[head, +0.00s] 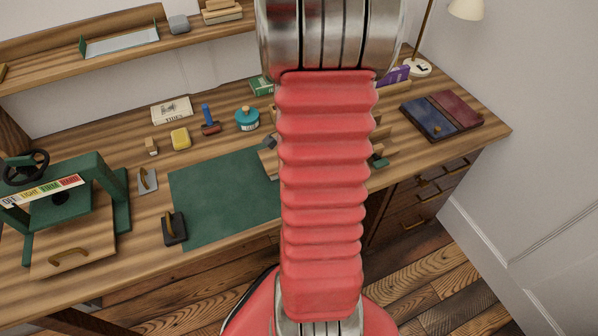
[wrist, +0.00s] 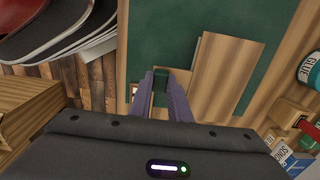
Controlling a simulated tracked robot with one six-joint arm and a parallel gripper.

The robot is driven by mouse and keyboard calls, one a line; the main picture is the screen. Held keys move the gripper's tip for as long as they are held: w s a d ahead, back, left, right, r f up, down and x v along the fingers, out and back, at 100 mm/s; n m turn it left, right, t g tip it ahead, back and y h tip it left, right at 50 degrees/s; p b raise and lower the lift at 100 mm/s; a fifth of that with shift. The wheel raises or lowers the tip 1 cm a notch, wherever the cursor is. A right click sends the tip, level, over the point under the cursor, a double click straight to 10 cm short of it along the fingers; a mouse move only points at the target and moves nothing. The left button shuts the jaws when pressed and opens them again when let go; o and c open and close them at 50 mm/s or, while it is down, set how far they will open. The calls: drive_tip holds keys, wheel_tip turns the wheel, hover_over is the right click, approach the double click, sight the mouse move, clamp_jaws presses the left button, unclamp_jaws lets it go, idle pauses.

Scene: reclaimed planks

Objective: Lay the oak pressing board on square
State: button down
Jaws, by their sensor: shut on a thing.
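The oak pressing board (wrist: 226,72) is a flat pale wooden board in the wrist view, slightly turned against the green mat (wrist: 185,30) behind it. My gripper (wrist: 163,78) has its two purple-grey fingers close together at the board's left side, shut on it; the exact spot of the hold is hard to see. A small dark green patch shows between the fingers. In the head view my arm hides the gripper. A piece of wood shows at the mat's right edge (head: 222,195), partly behind the arm.
A green press (head: 90,190) stands at the left of the bench. A dark-based tool (head: 174,228) stands on the mat's front left corner. Books (head: 441,115) lie at the right.

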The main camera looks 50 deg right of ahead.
drive_tip(key=shift+f, duration=0.25)
idle(0.3)
drive_tip(key=c, duration=1.6)
unclamp_jaws()
wheel_tip(320, 180, up, 14)
drive_tip(key=shift+f, duration=0.1)
